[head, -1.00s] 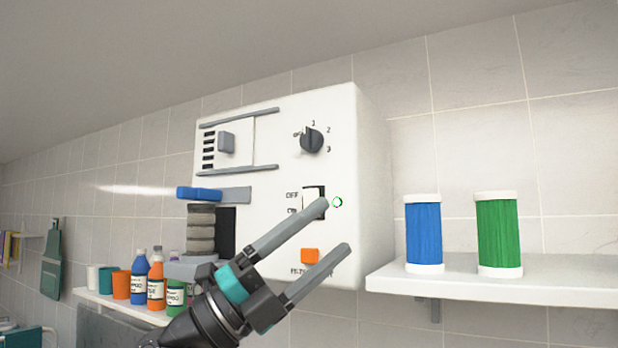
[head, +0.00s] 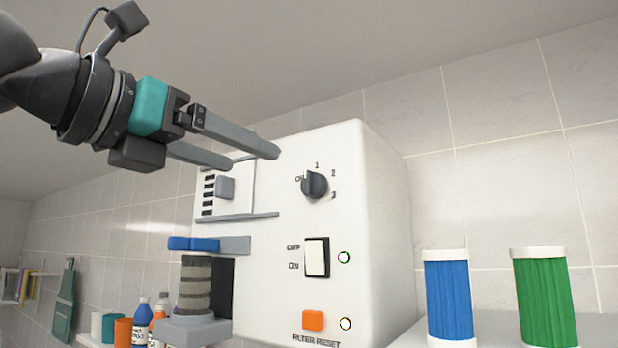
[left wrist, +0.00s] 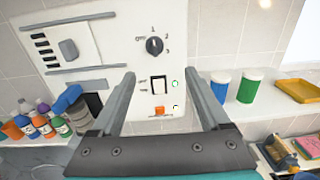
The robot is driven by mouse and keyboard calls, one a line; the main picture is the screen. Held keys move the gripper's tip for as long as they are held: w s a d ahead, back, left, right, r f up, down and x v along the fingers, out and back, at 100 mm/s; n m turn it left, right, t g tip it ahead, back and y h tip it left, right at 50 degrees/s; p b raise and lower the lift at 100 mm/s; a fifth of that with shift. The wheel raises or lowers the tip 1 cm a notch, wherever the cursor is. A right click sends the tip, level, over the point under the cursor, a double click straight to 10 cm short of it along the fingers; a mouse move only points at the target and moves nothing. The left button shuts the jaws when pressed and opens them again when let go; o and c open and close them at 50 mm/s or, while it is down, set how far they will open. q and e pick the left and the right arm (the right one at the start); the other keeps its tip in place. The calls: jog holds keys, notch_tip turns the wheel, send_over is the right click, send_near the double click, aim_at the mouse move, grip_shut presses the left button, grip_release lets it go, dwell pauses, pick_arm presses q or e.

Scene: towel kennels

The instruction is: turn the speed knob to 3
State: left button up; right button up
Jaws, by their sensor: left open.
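The speed knob (head: 314,184) is a dark round dial on the front of a white wall unit (head: 270,290). Its pointer mark faces up and left, toward OFF; 1, 2 and 3 run clockwise around it. The knob also shows in the left wrist view (left wrist: 154,45), with nothing touching it. My left gripper (head: 252,156) is open and empty, up and left of the knob in the head view, its fingers pointing toward the unit. In the left wrist view, its two fingers (left wrist: 160,100) are spread apart below the knob. My right gripper is not in view.
Below the knob are a white rocker switch (head: 317,257) and an orange filter reset button (head: 313,320). A grey slider (head: 225,188) and blue-handled part (head: 194,244) are to the left. Blue (head: 449,300) and green (head: 545,300) canisters stand on the right shelf.

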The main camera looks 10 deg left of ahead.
pick_arm(q)
jog(key=p, duration=0.5)
send_near(306, 179)
jog(key=x, duration=0.8)
jog(key=shift+w+r, duration=0.1)
jog(key=shift+w+d+p, duration=0.25)
jog(key=shift+w+p, duration=0.15)
jog(key=shift+w, duration=0.1)
jog(key=shift+c, duration=0.3)
grip_shut()
